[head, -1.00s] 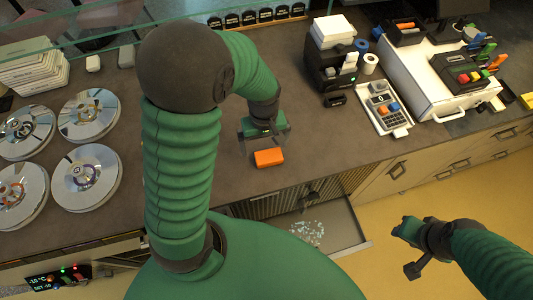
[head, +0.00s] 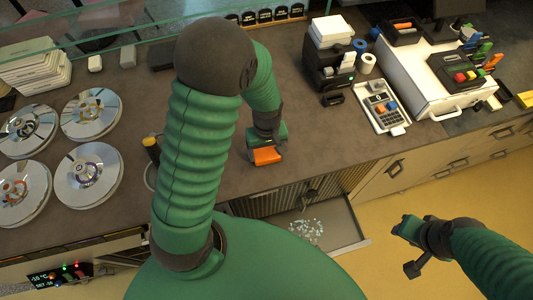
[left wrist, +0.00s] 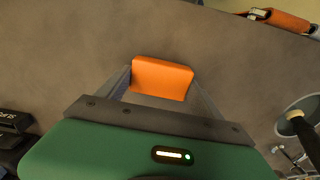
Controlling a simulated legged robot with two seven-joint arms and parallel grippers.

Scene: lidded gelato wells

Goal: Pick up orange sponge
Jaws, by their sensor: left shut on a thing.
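The orange sponge (head: 266,156) is a small block at the front part of the grey-brown counter in the head view. My left gripper (head: 268,148) is directly over it and shut on it. In the left wrist view the sponge (left wrist: 162,78) sits between the two grey fingers, touching both sides. I cannot tell whether it is lifted off the counter. My right gripper (head: 411,248) is at the lower right, in front of the counter and away from the sponge. Its fingers are too unclear to tell if they are open.
Several round metal lids (head: 88,175) lie on the counter at the left. A dark-handled tool (head: 151,147) stands left of my left arm. A white tray (head: 383,108), a black machine (head: 330,70) and a white cash drawer (head: 425,80) are at the right. An open drawer (head: 345,222) is below the front edge.

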